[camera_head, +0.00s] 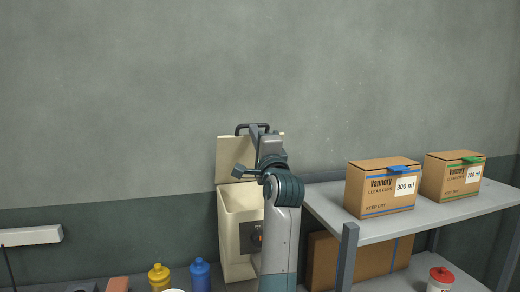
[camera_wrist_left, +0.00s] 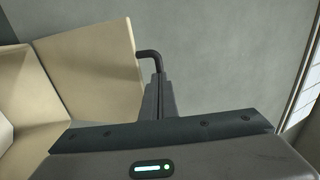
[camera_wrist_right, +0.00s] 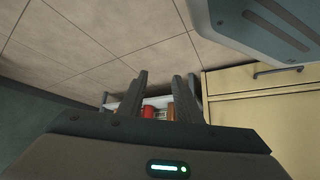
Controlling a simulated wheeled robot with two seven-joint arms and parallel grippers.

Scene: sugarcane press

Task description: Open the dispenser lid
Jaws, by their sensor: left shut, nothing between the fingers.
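The cream dispenser (camera_head: 228,240) stands against the wall with its lid (camera_head: 228,160) raised upright, so the open top shows. The lid also shows in the left wrist view (camera_wrist_left: 90,68). A dark bar handle (camera_head: 241,127) is on the lid's upper edge. My left gripper (camera_head: 257,131) is shut and empty in front of the raised lid, at the handle. In the left wrist view the handle (camera_wrist_left: 147,54) passes behind the closed fingertips; I cannot tell if they touch. My right gripper (camera_wrist_right: 164,88) is open and empty, away from the dispenser.
A grey shelf (camera_head: 430,215) to the right holds two cardboard cup boxes (camera_head: 383,188) (camera_head: 452,177). A yellow bottle (camera_head: 159,277) and a blue bottle (camera_head: 200,275) stand left of the dispenser. A cream cabinet (camera_wrist_right: 270,105) is right of my right gripper.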

